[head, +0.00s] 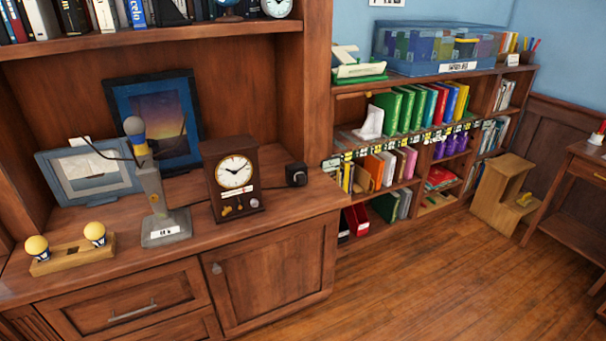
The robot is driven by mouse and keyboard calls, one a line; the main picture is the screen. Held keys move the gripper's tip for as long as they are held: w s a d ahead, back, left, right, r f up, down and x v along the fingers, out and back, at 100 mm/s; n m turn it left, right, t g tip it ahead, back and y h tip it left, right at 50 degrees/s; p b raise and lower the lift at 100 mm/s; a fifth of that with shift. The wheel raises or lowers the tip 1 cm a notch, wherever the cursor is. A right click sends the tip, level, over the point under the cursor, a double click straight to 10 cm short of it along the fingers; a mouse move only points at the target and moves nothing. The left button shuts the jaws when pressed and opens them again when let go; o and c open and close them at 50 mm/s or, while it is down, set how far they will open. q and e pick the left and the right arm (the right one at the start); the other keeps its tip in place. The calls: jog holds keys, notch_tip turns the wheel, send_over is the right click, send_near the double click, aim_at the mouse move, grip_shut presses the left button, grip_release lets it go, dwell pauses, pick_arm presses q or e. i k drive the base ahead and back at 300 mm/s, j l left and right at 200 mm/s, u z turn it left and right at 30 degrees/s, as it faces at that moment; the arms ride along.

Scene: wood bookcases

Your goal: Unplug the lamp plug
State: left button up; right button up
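The lamp (152,190) stands upright on the wood cabinet top, left of the clock. A black plug block (297,174) sits at the right end of the cabinet top, against the upright panel and just right of the clock. A dark cord runs from the lamp toward the clock; part of it is hidden behind the clock. Whether it joins the black block cannot be seen clearly. Neither of my grippers is in view.
The wooden clock (233,180) stands between lamp and plug block. A wood block (72,254) with two yellow bulbs lies front left. Picture frames (158,115) lean behind. The cabinet top's front right is clear. A full low bookcase (405,185) and step stool (500,195) stand right.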

aim_at(300, 179)
jog(key=i+l+u, duration=0.15)
jog(key=i+l, duration=0.2)
jog(key=i+l+u, duration=0.1)
jog(key=i+l, duration=0.25)
jog(key=i+l+u, duration=0.15)
jog(key=i+l, duration=0.2)
jog(key=l, duration=0.25)
jog(key=i+l+u, duration=0.1)
jog(key=i+l, duration=0.2)
jog(key=l, duration=0.15)
